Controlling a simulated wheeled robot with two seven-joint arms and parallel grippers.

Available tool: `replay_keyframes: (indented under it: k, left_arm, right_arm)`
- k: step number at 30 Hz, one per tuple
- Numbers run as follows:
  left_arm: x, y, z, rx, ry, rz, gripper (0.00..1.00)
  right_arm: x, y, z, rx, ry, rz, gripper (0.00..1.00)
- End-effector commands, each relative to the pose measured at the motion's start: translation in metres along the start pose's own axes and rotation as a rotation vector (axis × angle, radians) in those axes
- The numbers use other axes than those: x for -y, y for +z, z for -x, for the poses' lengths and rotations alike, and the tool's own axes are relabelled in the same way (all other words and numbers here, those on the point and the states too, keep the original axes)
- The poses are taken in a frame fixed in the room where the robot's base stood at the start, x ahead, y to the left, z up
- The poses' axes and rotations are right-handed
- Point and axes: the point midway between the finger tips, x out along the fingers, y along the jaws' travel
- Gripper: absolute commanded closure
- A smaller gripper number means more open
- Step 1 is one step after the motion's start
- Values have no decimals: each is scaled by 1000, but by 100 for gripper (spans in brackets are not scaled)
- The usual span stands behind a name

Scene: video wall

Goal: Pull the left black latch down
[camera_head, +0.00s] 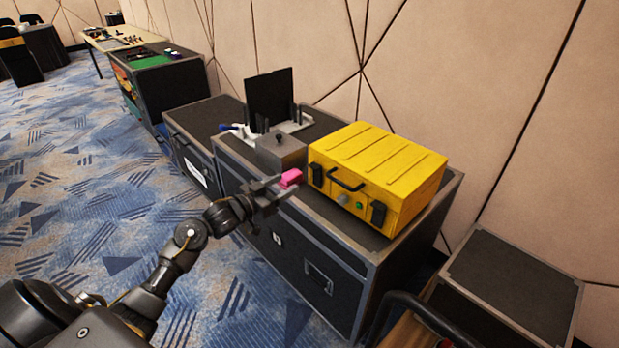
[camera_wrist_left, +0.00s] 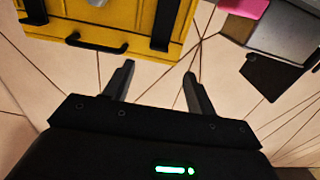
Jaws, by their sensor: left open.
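The yellow case (camera_head: 400,165) stands on a black flight case, with a black handle (camera_head: 347,181) on its front. The left black latch (camera_head: 317,175) is upright at the front's left end; the right black latch (camera_head: 378,213) is at the other end. My left gripper (camera_head: 278,187) is open and empty, left of the left latch and apart from it. In the left wrist view the fingers (camera_wrist_left: 158,72) point toward the yellow case (camera_wrist_left: 120,18), which appears upside down, with the left latch (camera_wrist_left: 166,22) just beyond the fingertips. My right gripper is out of view.
A pink block (camera_head: 291,177) lies close to my left gripper, by a grey box (camera_head: 280,150) with a knob. A black panel (camera_head: 269,92) stands behind. The flight case's front edge (camera_head: 330,247) is below. Carpeted floor is clear at left.

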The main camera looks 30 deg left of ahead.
Motion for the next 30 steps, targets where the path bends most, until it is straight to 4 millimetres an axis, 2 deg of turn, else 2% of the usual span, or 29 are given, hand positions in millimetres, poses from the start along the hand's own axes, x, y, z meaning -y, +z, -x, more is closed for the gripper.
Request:
replay_keyframes:
  k: [5,8,21,24,30]
  left_arm:
    - [-1,-6,-2,-10,5,-3,44]
    - [0,-6,-11,-10,4,-2,44]
    - [-1,-6,-87,-9,3,-2,44]
    - [-1,-6,-98,-9,3,-1,44]
    - [-1,-6,-108,-8,3,-4,44]
  right_arm:
    - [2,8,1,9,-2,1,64]
    - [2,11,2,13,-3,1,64]
    - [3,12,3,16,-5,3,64]
    - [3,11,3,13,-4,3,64]
    - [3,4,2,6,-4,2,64]
